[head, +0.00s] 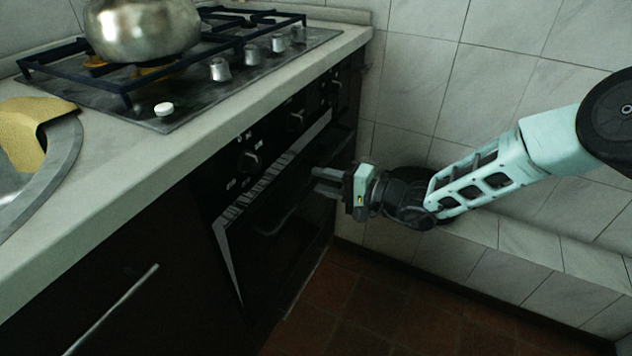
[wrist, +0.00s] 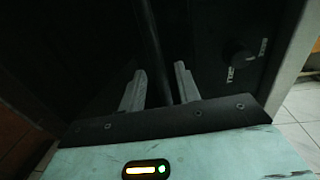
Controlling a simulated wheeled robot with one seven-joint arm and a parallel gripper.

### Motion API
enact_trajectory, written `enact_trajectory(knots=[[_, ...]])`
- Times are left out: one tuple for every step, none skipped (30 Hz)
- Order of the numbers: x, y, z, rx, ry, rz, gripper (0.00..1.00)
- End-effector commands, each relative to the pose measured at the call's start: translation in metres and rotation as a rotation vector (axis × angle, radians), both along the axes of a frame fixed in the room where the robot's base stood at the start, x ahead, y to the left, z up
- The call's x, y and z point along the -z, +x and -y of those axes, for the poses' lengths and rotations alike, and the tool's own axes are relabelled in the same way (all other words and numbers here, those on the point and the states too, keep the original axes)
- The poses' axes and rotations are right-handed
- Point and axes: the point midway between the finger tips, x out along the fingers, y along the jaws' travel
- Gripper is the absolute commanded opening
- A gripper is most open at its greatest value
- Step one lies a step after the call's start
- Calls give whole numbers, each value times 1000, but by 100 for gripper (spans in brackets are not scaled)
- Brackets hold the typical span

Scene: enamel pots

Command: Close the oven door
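The oven door (head: 285,250) is a dark panel under the knobs in the head view. A pale frame strip shows along its top and left side, so it looks slightly ajar; the exact gap is hard to tell in the dark. A dark bar handle (head: 280,218) runs across its upper part. My gripper (head: 318,181) points left, close to the right part of the door's upper front. In the wrist view its two fingers (wrist: 160,88) are apart. A dark bar (wrist: 155,50), likely the handle, runs between or just beyond them; contact cannot be told.
The counter holds a gas hob (head: 170,100) with a metal pot (head: 143,30) and a yellow cloth (head: 30,130) by the sink. Oven knobs (head: 250,160) line the front panel. A tiled wall (head: 480,90) stands close on the right. The tiled floor (head: 350,310) before the oven is clear.

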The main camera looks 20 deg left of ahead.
Motion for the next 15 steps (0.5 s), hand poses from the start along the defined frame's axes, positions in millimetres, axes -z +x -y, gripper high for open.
enact_trajectory(knots=[[2, 0, -7, -1, 0, 1, 33], [2, 1, -10, -1, 0, 0, 33], [3, 1, -14, -1, 0, 0, 33], [3, 1, -17, -1, 0, 0, 33], [3, 1, -19, -1, 0, 0, 33], [3, 2, -21, 0, 0, 0, 33], [3, 2, -22, 0, 0, 0, 33], [3, 2, -22, 0, -1, 0, 33], [3, 2, -23, 0, -1, -1, 33], [3, 2, -23, 0, -1, -1, 33], [3, 2, -23, 0, -1, -1, 33], [3, 2, -23, 0, -1, -1, 33], [3, 2, -23, 0, -1, -1, 33], [3, 2, -23, 0, -1, -1, 33], [3, 2, -23, 0, -1, -1, 33]])
